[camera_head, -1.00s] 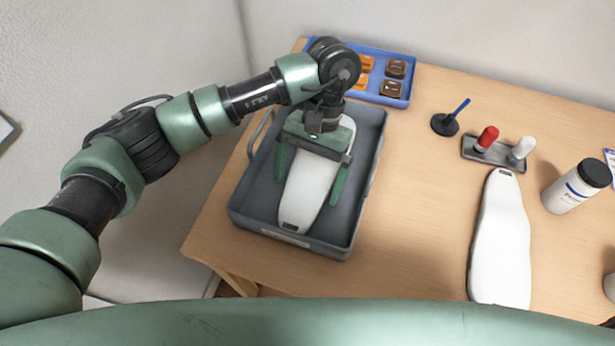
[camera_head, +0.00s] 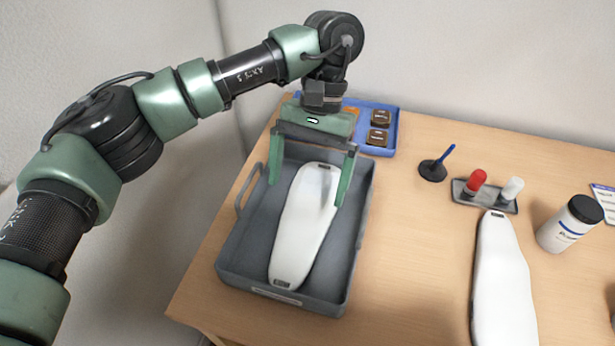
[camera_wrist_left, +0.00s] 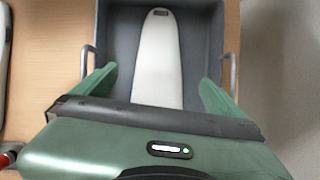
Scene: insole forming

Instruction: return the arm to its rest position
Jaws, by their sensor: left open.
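My left gripper (camera_head: 308,190) is open and empty, raised above the grey tray (camera_head: 228,270) with its green fingers pointing down. A white insole (camera_head: 302,225) lies lengthwise in the tray between and below the fingers, apart from them. In the left wrist view the insole (camera_wrist_left: 157,65) and the tray (camera_wrist_left: 208,30) show beyond the open fingers (camera_wrist_left: 155,85). My left arm comes in from the left, bent over the tray. My right gripper is not in view.
A blue tray (camera_head: 391,132) with small brown and orange blocks stands behind the grey tray. To the right are a blue pen in a black stand (camera_head: 434,167), a holder with red and white capped items (camera_head: 486,200), a second white insole (camera_head: 502,280) and a white bottle (camera_head: 568,225).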

